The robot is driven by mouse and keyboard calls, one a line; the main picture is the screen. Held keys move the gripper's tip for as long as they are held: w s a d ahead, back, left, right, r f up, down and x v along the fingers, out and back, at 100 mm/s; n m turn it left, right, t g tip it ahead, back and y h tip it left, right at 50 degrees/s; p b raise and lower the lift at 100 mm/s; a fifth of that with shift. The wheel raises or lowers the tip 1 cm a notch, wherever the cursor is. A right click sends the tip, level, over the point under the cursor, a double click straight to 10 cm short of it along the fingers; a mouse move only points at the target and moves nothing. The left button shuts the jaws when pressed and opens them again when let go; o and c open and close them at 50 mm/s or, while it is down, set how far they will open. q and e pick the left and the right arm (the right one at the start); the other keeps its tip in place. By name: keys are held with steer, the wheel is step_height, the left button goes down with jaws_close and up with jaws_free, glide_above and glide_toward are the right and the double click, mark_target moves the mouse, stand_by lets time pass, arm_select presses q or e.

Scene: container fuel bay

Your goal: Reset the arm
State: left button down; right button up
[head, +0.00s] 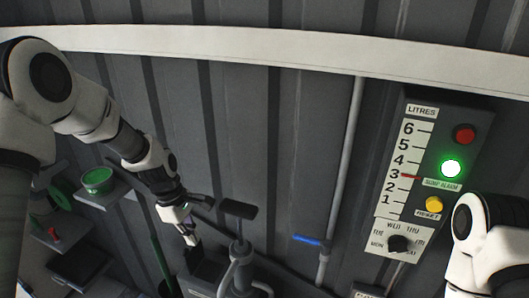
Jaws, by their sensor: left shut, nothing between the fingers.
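My left arm reaches in from the upper left. Its gripper (190,236) points down, shut and empty, in front of the corrugated wall. It is just left of a dark T-shaped handle (238,209) on a grey pump-like fitting, and I cannot tell the depth between them. A white link of my right arm shows at the lower right edge; its gripper is out of view.
A grey LITRES panel (420,112) at right has a red button (464,134), lit green lamp (451,168), yellow RESET button (434,204) and day dial (398,243). Its red pointer is near 3. A pipe with blue lever (307,240) stands mid-right. Shelves (103,197) hold items at left.

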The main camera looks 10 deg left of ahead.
arm_select(q)
steer(key=s+d+f+m+g+y+b, duration=0.15)
steer(key=s+f+m, duration=0.35)
steer(key=s+f, duration=0.95)
steer(key=s+d+f+m+g+y+b, duration=0.15)
steer(key=s+f+m, duration=0.35)
steer(key=s+f, duration=0.95)
steer(key=r+m+t, duration=0.1)
steer(key=m, duration=0.1)
steer(key=w+r+m+t, duration=0.1)
steer(key=m, duration=0.1)
steer(key=w+r+m+t, duration=0.1)
steer(key=m, duration=0.1)
steer(key=shift+w+d+r+b, duration=0.1)
steer(key=shift+d+r+b, duration=0.05)
steer(key=shift+d+b, duration=0.15)
